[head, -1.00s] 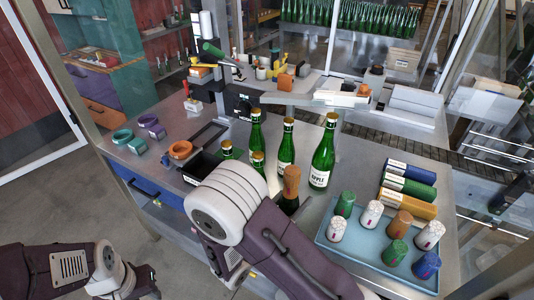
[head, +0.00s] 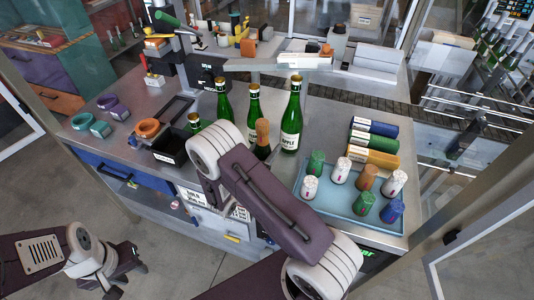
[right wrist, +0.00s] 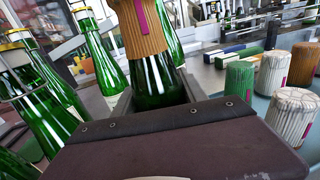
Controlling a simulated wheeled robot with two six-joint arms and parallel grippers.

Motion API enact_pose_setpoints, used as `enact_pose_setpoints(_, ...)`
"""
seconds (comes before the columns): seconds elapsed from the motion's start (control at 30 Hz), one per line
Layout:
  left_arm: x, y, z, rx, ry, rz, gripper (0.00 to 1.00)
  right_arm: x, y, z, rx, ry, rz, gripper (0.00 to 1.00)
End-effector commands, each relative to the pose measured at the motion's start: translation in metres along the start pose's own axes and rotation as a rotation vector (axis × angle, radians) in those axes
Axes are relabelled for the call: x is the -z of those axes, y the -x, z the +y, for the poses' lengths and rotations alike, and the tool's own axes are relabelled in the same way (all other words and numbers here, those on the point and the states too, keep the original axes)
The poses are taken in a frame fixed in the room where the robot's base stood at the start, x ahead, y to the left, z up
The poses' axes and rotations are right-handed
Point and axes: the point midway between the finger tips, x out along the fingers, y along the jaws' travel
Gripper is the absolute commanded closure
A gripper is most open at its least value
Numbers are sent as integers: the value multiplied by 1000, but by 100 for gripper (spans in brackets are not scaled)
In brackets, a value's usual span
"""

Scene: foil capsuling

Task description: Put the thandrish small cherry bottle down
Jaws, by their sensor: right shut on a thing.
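A small dark green bottle with a ribbed copper-brown foil (head: 262,132) on its neck stands in the middle of the bench group; its label is hidden. In the right wrist view this foiled bottle (right wrist: 152,70) is upright between the fingers of my right gripper (right wrist: 158,98), which is shut on it. Its base is hidden, so I cannot tell whether it touches the bench. In the head view my right arm covers that gripper. My left gripper (head: 115,268) hangs low at the left, away from the bench; its fingers are unclear.
A blue tray (head: 337,205) with several foil capsules lies to the right. A black bin (head: 170,150) and coloured rings (head: 147,128) are at left.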

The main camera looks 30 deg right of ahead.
Motion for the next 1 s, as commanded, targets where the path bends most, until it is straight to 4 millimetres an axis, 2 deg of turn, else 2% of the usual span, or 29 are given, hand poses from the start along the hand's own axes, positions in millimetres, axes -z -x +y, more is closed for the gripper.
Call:
enact_pose_setpoints(0.07,0,0,0,0,0,0,64,1,0,0,0,0,-2,100)
enact_pose_setpoints(0.33,1,7,0,0,0,0,64,38,0,0,0,1,-2,100)
enact_pose_setpoints(0.7,0,2,0,0,0,0,64,44,0,0,0,0,-2,100)
enact_pose_setpoints(0.73,0,2,0,0,0,0,64,45,0,0,1,0,0,48)
enact_pose_setpoints(0.8,0,3,0,0,0,0,64,43,0,0,1,0,0,29)
enact_pose_setpoints(1.0,0,3,0,0,0,0,64,43,0,0,1,0,0,29)
